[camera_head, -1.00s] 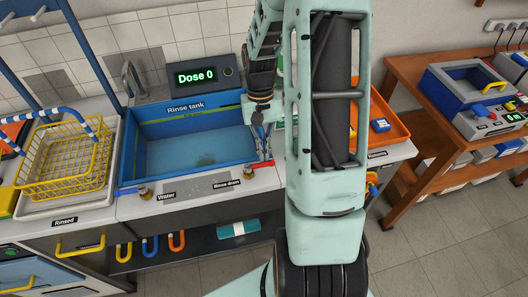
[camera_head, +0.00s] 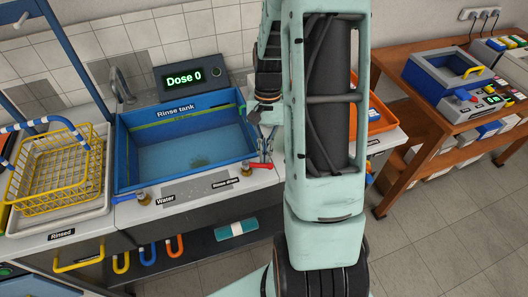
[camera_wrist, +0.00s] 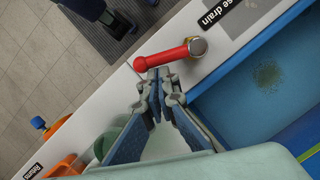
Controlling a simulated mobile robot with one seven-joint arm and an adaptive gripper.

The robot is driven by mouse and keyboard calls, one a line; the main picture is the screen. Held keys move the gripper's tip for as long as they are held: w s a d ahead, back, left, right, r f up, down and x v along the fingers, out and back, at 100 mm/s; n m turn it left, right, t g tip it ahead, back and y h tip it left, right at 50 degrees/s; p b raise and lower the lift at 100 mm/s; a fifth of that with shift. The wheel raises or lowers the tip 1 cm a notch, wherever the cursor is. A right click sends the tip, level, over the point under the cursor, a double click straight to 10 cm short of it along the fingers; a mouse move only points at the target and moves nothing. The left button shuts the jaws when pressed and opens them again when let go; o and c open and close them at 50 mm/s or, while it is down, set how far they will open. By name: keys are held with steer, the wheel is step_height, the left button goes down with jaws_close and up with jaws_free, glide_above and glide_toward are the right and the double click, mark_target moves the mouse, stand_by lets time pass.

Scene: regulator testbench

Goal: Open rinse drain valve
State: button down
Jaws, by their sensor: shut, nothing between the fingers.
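The rinse drain valve is a red lever (camera_head: 260,166) on a brass body (camera_head: 246,170), on the counter at the tank's front right corner. My gripper (camera_head: 265,155) is shut and empty beside the lever. In the wrist view my gripper's fingertips (camera_wrist: 155,75) are just beside the lever's outer half; I cannot tell if they touch. The blue rinse tank (camera_head: 130,165) holds water with a dark patch at the bottom.
A blue-handled water valve (camera_head: 142,196) stands left along the same counter edge. The tank's front wall rises close beside the drain lever. A yellow wire basket (camera_head: 50,165) sits at the left. An orange tray (camera_head: 378,116) lies right, partly behind my arm.

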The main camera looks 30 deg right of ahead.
steer(key=s+m, duration=0.1)
steer(key=m, duration=0.1)
steer(key=s+m, duration=0.1)
steer(key=a+m+t, duration=0.1)
steer(key=m, duration=0.1)
steer(key=shift+s+m+y, duration=0.3)
steer(key=shift+s+y, duration=0.1)
steer(key=m, duration=0.2)
steer(key=s+a+m, duration=0.1)
steer(key=shift+s+a+m+t+y, duration=0.15)
steer(key=shift+m+t+y, duration=0.15)
steer(key=shift+m+t, duration=0.1)
steer(key=shift+s+a, duration=0.2)
steer(key=shift+a, duration=0.2)
